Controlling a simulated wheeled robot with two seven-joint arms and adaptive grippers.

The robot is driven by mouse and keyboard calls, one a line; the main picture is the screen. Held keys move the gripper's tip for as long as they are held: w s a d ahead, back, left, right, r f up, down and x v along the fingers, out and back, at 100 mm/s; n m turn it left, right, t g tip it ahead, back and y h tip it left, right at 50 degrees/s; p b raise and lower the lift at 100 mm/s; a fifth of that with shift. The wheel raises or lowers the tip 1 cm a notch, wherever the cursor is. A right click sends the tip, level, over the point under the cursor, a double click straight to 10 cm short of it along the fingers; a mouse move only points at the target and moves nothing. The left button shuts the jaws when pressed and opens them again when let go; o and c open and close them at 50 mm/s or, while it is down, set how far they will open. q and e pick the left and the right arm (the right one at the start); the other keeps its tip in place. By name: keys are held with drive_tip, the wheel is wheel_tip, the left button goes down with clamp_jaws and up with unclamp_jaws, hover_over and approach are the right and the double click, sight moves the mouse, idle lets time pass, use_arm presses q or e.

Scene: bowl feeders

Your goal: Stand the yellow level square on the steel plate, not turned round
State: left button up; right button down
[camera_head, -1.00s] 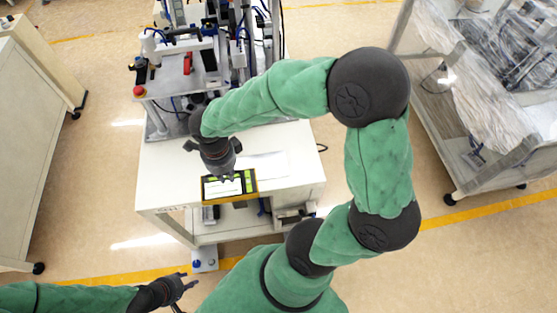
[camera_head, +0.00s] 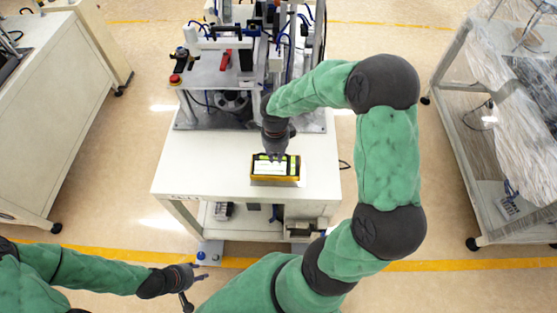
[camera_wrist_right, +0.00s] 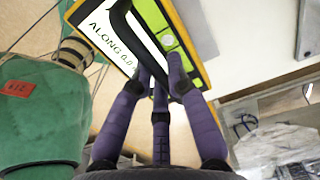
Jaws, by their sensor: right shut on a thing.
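The yellow level (camera_head: 275,178) has a yellow frame and a white and green face with black parts. My right gripper (camera_head: 276,157) is shut on its upper part, over the white table. In the right wrist view, the level (camera_wrist_right: 190,62) is close, with its label and a round vial showing, and the purple fingers (camera_wrist_right: 160,78) reach its black handle. A pale flat plate, which looks like the steel plate (camera_head: 303,178), shows beside and behind the level; the level hides most of it. I cannot tell whether they touch. My left gripper (camera_head: 194,280) is open and empty at lower left.
The white table (camera_head: 215,165) is clear left of the level. The feeder machine (camera_head: 225,75) stands at its back. A cart with wrapped goods (camera_head: 510,100) is at the right and a cabinet (camera_head: 50,120) at the left. Open floor lies between.

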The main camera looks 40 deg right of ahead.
drive_tip(key=shift+w+d+f, duration=0.25)
drive_tip(key=shift+d+f, duration=0.15)
drive_tip(key=shift+f, duration=0.15)
drive_tip(key=shift+w+d+f, duration=0.2)
drive_tip(key=shift+d+f, duration=0.2)
drive_tip(key=shift+f, duration=0.1)
drive_tip(key=shift+w+d+f+b, duration=0.15)
drive_tip(key=shift+f+b, duration=0.4)
drive_tip(key=shift+f, duration=1.2)
drive_tip(key=shift+f, duration=0.15)
drive_tip(key=c, duration=1.2)
unclamp_jaws()
drive_tip(key=shift+r, duration=0.4)
wheel_tip(320, 180, up, 12)
drive_tip(key=shift+f+p, duration=0.25)
drive_tip(key=shift+p, duration=1)
